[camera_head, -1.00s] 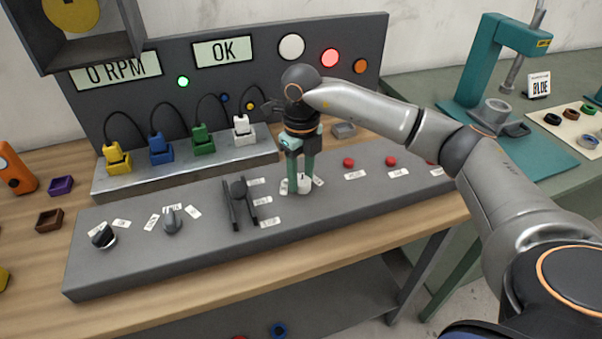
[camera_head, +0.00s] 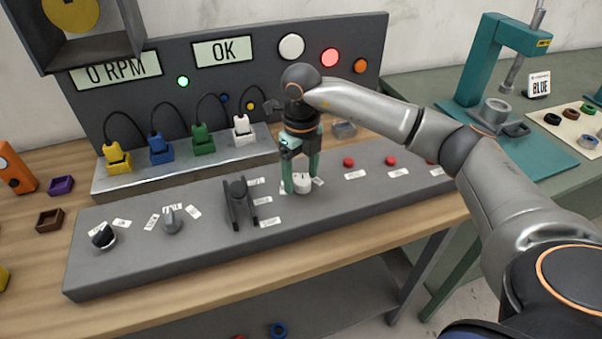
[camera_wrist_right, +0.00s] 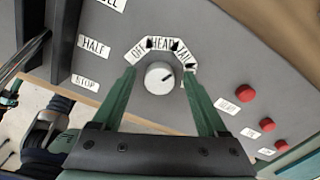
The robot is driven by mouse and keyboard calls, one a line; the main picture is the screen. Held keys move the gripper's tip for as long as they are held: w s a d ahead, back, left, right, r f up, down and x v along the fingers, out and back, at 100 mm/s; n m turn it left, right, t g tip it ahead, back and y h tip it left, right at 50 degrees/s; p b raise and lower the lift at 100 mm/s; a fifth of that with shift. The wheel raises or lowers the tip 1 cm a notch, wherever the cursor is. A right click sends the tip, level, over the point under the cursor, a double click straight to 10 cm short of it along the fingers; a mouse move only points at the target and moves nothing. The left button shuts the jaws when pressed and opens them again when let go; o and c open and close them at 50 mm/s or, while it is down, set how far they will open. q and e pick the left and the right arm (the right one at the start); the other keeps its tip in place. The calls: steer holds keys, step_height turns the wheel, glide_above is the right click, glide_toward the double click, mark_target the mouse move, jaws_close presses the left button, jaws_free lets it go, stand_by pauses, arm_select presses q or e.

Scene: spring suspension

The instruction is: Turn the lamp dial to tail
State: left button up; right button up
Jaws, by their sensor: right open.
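The lamp dial (camera_wrist_right: 159,78) is a white round knob on the grey console, with OFF, HEAD and TAIL labels (camera_wrist_right: 183,62) around its upper side in the right wrist view. Its dark mark is on the right side of the knob, roughly toward the TAIL side. In the head view the dial (camera_head: 302,184) is partly covered by my right gripper (camera_head: 301,180). The right gripper (camera_wrist_right: 160,74) is open, with its green fingers on either side of the dial. Gaps show between fingers and knob in the wrist view. My left gripper is not in view.
A lever (camera_head: 239,200) with FULL, HALF and STOP labels stands left of the dial. Red buttons (camera_head: 348,162) lie to its right. Two more knobs (camera_head: 103,236) are at the console's left end. Coloured plugs (camera_head: 203,140) with cables stand behind.

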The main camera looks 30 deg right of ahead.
mark_target(301, 179)
step_height(301, 179, up, 12)
steer(key=shift+r, duration=0.25)
stand_by(0.4)
stand_by(0.4)
